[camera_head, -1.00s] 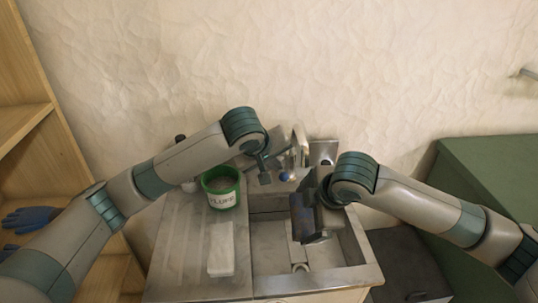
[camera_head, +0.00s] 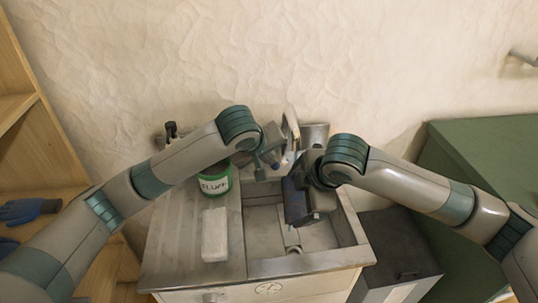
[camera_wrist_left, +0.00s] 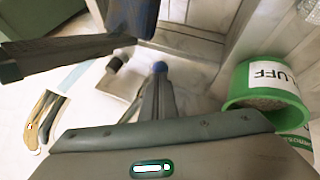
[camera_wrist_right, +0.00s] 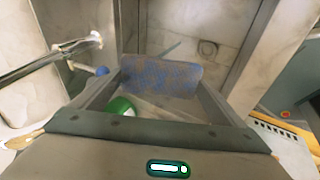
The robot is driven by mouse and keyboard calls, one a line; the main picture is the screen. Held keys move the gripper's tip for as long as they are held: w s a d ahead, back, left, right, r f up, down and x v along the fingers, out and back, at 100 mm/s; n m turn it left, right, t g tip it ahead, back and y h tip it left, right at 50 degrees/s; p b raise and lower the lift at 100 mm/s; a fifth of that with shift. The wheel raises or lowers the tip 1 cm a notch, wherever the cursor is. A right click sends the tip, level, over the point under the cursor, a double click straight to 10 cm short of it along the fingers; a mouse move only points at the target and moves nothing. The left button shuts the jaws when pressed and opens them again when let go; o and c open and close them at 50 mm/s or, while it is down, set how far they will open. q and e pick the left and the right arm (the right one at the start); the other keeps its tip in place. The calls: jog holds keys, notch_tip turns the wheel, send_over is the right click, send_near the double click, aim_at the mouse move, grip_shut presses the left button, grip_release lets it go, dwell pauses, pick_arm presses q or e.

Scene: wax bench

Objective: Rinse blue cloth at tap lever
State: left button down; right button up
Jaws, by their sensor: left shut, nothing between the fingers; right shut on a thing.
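The blue cloth (camera_head: 294,203), with brown stains, hangs over the sink basin (camera_head: 262,224). My right gripper (camera_head: 312,190) is shut on it. In the right wrist view the cloth (camera_wrist_right: 160,78) spans between the fingertips. The tap (camera_head: 291,128) stands behind the basin. Its lever has a blue knob, seen in the left wrist view (camera_wrist_left: 160,67) and the right wrist view (camera_wrist_right: 101,71). My left gripper (camera_head: 268,163) is shut and empty, its fingertips close by the blue knob. I cannot tell whether they touch it. No water stream is visible.
A green tub (camera_head: 216,182) labelled FLUFF and a white block (camera_head: 214,235) stand on the drainboard left of the basin. Wooden shelves with a blue glove (camera_head: 28,210) are at the left. A green cabinet (camera_head: 490,150) and a dark box (camera_head: 398,250) are at the right.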

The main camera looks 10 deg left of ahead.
pick_arm(q)
jog(key=shift+r, duration=0.1)
jog(key=a+v, duration=0.1)
jog(key=v, duration=1.2)
